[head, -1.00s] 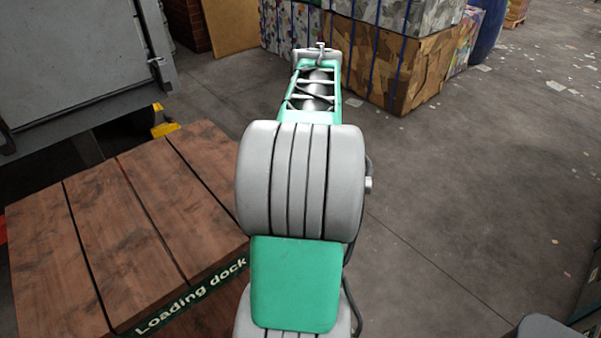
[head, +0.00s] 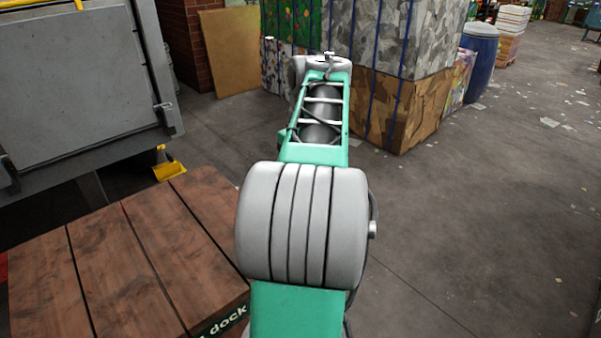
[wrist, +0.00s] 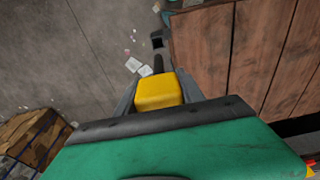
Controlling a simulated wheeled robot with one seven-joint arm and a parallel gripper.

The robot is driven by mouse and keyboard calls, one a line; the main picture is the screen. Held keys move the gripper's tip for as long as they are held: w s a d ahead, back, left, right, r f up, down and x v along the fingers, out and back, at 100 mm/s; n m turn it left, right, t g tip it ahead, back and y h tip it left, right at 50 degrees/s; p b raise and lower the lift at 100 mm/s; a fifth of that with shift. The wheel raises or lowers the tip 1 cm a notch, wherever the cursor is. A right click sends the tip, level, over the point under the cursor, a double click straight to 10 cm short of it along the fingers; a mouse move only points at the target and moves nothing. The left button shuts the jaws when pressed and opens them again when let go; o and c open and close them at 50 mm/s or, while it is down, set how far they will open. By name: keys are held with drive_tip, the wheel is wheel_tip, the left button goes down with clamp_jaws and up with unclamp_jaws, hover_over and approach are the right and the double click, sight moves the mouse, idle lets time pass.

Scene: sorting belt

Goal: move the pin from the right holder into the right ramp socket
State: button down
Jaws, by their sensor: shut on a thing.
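In the wrist view, my gripper (wrist: 157,88) is shut on the pin (wrist: 158,93). The pin's yellow block-shaped head sits between the two grey fingers. A dark, narrow part shows beyond the head, toward a small dark square piece (wrist: 157,40) near the wooden platform's edge. I cannot tell whether these dark parts touch or what the square piece is. In the head view, my arm reaches forward and its gripper is hidden. I cannot make out the right holder or the right ramp socket in either view.
The wooden loading dock (head: 120,265) is at lower left, also at right in the wrist view (wrist: 208,55). A grey metal container (head: 75,75) stands behind it. Large bales (head: 395,105) and a blue barrel (head: 478,60) stand at the back. The floor at right is open.

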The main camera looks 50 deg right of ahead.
wheel_tip(320, 180, up, 11)
drive_tip(key=p, duration=0.9)
drive_tip(key=shift+f, duration=0.3)
